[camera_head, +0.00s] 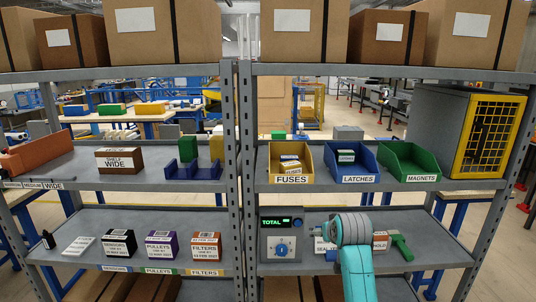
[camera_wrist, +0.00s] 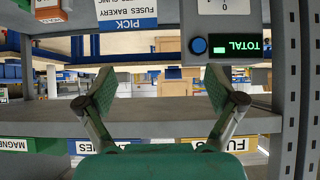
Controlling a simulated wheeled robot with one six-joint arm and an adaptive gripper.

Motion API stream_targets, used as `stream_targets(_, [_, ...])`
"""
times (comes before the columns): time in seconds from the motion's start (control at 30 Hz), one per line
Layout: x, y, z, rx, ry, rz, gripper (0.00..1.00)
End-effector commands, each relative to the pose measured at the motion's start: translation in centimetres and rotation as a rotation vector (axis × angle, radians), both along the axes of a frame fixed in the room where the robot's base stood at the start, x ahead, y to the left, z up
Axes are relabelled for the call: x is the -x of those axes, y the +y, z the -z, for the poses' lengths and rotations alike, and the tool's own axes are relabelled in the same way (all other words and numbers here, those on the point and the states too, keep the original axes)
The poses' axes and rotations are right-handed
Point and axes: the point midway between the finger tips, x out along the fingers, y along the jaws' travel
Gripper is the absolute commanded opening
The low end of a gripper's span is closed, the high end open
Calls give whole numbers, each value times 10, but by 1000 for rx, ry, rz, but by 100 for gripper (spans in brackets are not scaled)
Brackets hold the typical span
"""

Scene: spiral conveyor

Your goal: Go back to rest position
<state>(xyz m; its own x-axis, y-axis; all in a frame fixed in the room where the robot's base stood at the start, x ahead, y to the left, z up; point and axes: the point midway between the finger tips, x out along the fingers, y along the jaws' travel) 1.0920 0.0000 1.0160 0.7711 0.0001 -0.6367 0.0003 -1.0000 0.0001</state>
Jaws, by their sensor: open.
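My gripper (camera_wrist: 160,92) shows in the wrist view with its two green-padded fingers spread wide apart. Nothing is between them. The wrist view is upside down and looks toward the shelving. In the head view my arm rises at the lower right in front of the lower shelf. My gripper's fingers cannot be made out there. The scale box with the green TOTAL display (camera_head: 281,232) stands left of my arm. The display also shows in the wrist view (camera_wrist: 242,45). A green object (camera_head: 401,246) shows right of my arm; I cannot tell what it is.
The middle shelf bears the yellow fuses bin (camera_head: 291,179), blue latches bin (camera_head: 353,178) and green magnets bin (camera_head: 410,178). A yellow-grilled cabinet (camera_head: 490,137) stands right. Pulleys (camera_head: 160,244) and filters (camera_head: 206,246) boxes stand lower left. A grey upright (camera_head: 238,150) divides the shelving.

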Motion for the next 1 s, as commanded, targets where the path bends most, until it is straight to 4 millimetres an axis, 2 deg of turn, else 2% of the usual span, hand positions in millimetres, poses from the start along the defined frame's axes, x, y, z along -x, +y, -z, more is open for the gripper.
stream_targets(0.03, [11, 0, 25, 0, -1, 0, 93])
stream_targets(0.2, [45, 0, 87, 0, -34, 0, 93])
stream_targets(0.37, [84, 0, 138, 0, -63, 0, 93])
stream_targets(0.5, [124, 0, 177, 0, -89, 0, 93])
stream_targets(0.73, [197, 0, 228, 0, -131, 0, 93])
stream_targets(1.0, [290, 0, 263, 0, -181, 0, 93])
